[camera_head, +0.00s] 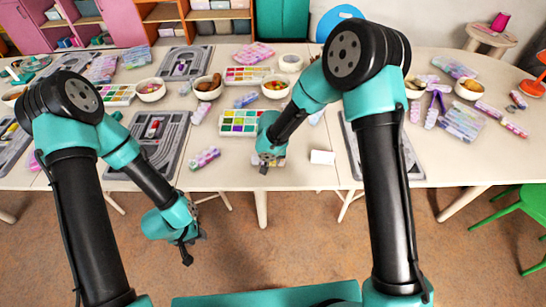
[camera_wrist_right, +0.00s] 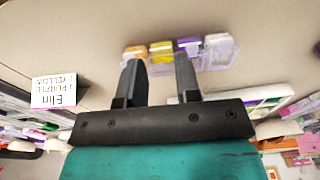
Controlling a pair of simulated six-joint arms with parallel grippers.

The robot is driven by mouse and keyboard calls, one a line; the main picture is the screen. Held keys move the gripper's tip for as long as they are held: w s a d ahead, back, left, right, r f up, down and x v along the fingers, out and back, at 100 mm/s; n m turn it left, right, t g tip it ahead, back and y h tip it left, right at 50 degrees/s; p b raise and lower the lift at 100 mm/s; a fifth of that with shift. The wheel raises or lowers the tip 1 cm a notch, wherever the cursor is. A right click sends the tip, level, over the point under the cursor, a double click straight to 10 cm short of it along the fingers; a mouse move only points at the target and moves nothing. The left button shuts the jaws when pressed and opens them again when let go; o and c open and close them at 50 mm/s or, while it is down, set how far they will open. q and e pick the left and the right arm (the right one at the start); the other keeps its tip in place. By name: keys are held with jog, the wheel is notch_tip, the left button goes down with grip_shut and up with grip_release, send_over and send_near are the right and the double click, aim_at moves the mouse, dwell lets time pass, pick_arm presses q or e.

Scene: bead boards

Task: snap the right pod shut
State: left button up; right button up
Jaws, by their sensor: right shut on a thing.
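A short row of small clear pods shows in the right wrist view, with a yellow pod (camera_wrist_right: 161,48), a purple pod (camera_wrist_right: 189,45) and a clear, pale pod (camera_wrist_right: 218,50) at the right end. That right-end piece looks wider than the others; I cannot tell whether its lid is open. My right gripper (camera_wrist_right: 158,66) is shut on the pod row, its fingers spaced apart around the middle pods. In the head view my right gripper (camera_head: 268,163) is low at the table's front edge and mostly hides the row. My left gripper (camera_head: 187,249) hangs in front of the table, apart from everything; its jaws are unclear.
A white name card (camera_head: 322,157) stands right of my right gripper. A bead palette (camera_head: 240,122) lies just behind it. Grey boards (camera_head: 125,171), bowls (camera_head: 275,87) and pod strips (camera_head: 205,158) crowd the table. The front edge near the card is fairly clear.

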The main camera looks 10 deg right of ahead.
jog(key=o, duration=0.6)
notch_tip(320, 180, up, 17)
jog(key=s, duration=0.1)
jog(key=shift+s+a+r, duration=0.15)
jog(key=shift+s, duration=0.25)
dwell(0.6)
